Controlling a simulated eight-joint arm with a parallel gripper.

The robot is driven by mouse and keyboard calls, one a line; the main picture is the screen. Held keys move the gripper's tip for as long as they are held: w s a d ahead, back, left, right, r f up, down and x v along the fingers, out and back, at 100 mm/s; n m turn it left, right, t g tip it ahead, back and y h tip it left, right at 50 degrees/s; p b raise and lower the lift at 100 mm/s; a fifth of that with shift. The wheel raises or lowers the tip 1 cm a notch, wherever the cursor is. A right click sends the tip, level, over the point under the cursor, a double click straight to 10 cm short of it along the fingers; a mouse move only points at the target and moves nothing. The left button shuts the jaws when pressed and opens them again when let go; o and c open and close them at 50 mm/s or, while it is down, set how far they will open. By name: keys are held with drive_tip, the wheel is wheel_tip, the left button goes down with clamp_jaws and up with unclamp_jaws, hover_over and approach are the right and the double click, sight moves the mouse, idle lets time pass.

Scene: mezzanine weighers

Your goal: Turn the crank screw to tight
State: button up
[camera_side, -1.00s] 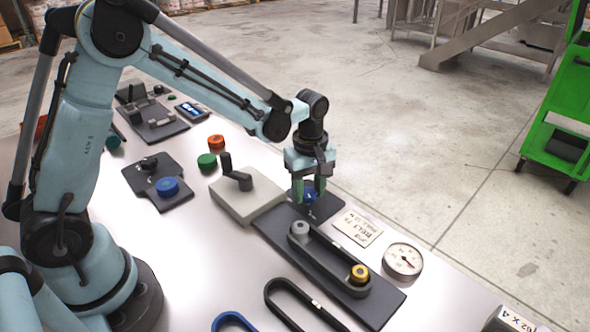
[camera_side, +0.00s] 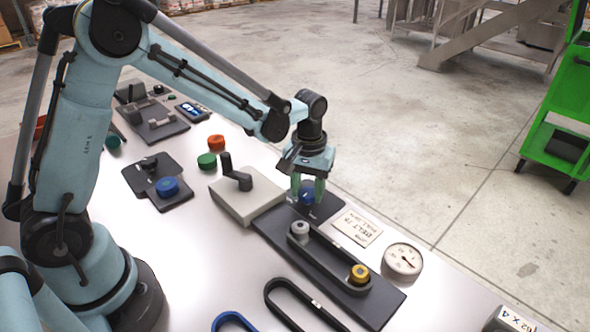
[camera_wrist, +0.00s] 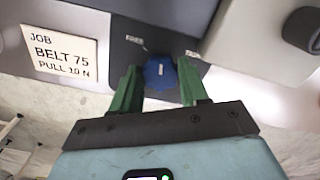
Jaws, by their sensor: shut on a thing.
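A blue knob (camera_side: 307,193), which I take for the crank screw, sits on a small dark plate (camera_side: 326,208) beside the pale crank block. My gripper (camera_side: 307,188) points down over it, with its green fingers around the knob. In the wrist view the blue knob (camera_wrist: 160,73) lies between the two fingertips of my gripper (camera_wrist: 160,85), which is shut on it. A short white mark on the knob points roughly up the picture. Two small labels flank it; the left looks like FREE (camera_wrist: 134,40), the right label (camera_wrist: 192,54) is too small to read surely.
The pale block (camera_side: 249,197) carries a black crank handle (camera_side: 237,176) close left of my gripper. A dark base (camera_side: 378,311) holds a belt around grey and yellow pulleys. A job card (camera_side: 358,227) and round dial (camera_side: 402,260) stand to the right.

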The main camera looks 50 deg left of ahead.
sight(306, 192)
drive_tip(key=m, duration=0.7)
drive_tip(key=shift+a, duration=0.1)
drive_tip(key=m, duration=0.4)
drive_tip(key=shift+m, duration=1.8)
drive_tip(key=o, duration=1.1)
drive_tip(key=shift+c, duration=0.2)
wheel_tip(306, 192, up, 12)
drive_tip(key=shift+a+r, duration=0.1)
